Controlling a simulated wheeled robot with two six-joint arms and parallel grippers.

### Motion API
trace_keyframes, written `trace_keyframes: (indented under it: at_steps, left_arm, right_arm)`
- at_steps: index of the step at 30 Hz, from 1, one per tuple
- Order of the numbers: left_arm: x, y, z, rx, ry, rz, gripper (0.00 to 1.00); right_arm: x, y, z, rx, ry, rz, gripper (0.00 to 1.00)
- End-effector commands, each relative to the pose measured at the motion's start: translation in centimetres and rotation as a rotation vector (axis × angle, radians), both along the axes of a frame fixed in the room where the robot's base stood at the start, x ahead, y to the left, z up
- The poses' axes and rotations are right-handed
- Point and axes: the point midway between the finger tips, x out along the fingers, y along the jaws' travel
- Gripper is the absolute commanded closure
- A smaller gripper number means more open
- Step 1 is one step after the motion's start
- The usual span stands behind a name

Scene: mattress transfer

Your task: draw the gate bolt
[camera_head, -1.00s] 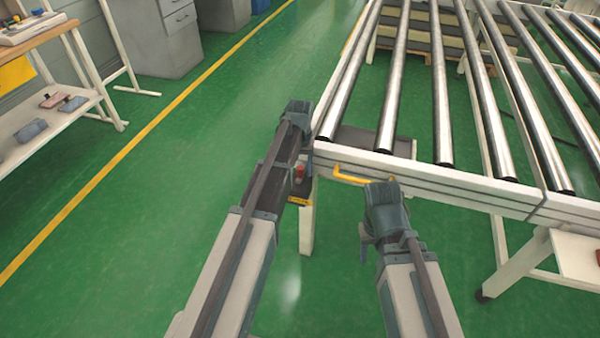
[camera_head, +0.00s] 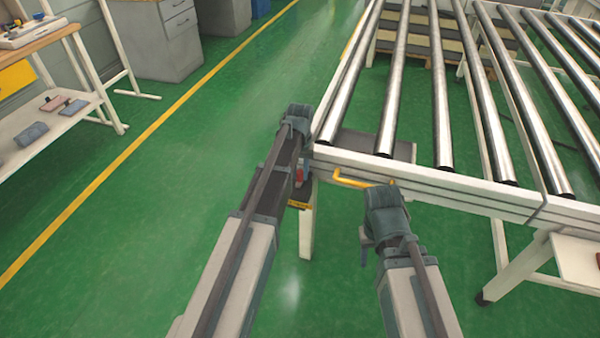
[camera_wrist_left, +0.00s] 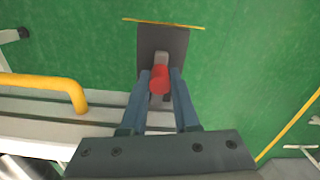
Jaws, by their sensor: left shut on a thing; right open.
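The bolt's red knob (camera_wrist_left: 160,79) sits on a grey stem in front of a dark plate (camera_wrist_left: 164,43) with a yellow edge. My left gripper (camera_wrist_left: 161,77) is shut on the knob, one finger on each side. In the head view the red knob (camera_head: 301,173) shows small beside the conveyor's near left corner, and my left gripper (camera_head: 303,160) is partly hidden there by its own arm. My right gripper (camera_head: 369,240) is open and empty, below and in front of the conveyor's near rail.
A yellow handle (camera_head: 350,180) is fixed to the white near rail of the roller conveyor (camera_head: 450,189), between my grippers. A shelf bench (camera_head: 50,140) stands at the left. Green floor (camera_head: 170,200) between them is clear.

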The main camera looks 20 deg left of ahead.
Motion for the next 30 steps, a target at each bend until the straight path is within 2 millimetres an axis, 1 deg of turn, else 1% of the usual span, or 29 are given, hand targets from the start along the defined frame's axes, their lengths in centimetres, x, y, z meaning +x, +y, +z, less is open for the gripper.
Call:
trace_keyframes:
  at_steps: [23, 26, 30]
  left_arm:
    - [0.0, 0.0, 0.0, 0.0, 0.0, 0.0, 1.0]
    - [-0.6, 0.0, 0.0, 0.0, 0.0, 0.0, 1.0]
    - [-2.8, 0.1, 0.0, 0.0, 0.0, 0.0, 1.0]
  right_arm:
    - [0.0, 0.0, 0.0, 0.0, 0.0, 0.0, 0.5]
    - [0.0, 0.0, 0.0, 0.0, 0.0, 0.0, 0.5]
    - [0.0, 0.0, 0.0, 0.0, 0.0, 0.0, 0.5]
